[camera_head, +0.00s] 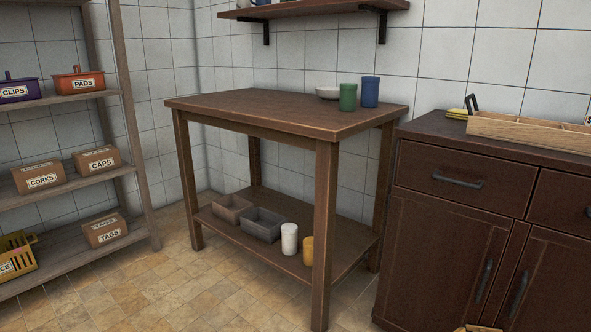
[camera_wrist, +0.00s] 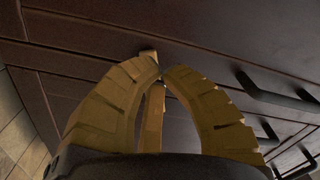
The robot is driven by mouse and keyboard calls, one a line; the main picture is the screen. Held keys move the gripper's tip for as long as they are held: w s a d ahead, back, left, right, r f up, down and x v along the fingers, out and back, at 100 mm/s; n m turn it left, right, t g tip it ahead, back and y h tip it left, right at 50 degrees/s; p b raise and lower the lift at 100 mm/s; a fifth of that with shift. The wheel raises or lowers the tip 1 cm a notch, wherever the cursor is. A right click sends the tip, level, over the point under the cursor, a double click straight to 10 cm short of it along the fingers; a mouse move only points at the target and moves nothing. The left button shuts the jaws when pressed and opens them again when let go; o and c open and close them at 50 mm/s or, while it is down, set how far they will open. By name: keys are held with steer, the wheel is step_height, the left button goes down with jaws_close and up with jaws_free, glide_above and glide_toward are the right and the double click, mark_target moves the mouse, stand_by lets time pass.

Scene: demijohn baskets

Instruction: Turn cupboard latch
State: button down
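The dark brown cupboard (camera_head: 440,235) stands at the right in the head view, with its doors closed. Its dark front (camera_wrist: 215,55) fills most of the wrist view.
Dark bar handles (camera_wrist: 275,98) stick out from the cupboard front right of my fingers. A wooden tray (camera_head: 530,130) lies on the cupboard top. A brown table (camera_head: 255,108) with cups and a bowl stands to the left, shelves (camera_head: 70,170) beyond it. Tiled floor between is clear.

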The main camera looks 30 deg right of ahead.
steer(key=shift+w+d, duration=0.2)
steer(key=shift+d, duration=0.45)
steer(key=shift+w+r, duration=0.15)
steer(key=shift+w, duration=0.2)
steer(key=p+v, duration=0.4)
steer(key=v, duration=0.2)
steer(key=shift+f+p, duration=0.25)
steer(key=shift+p, duration=0.15)
steer(key=c, duration=2)
jaws_free()
steer(key=shift+a, duration=0.1)
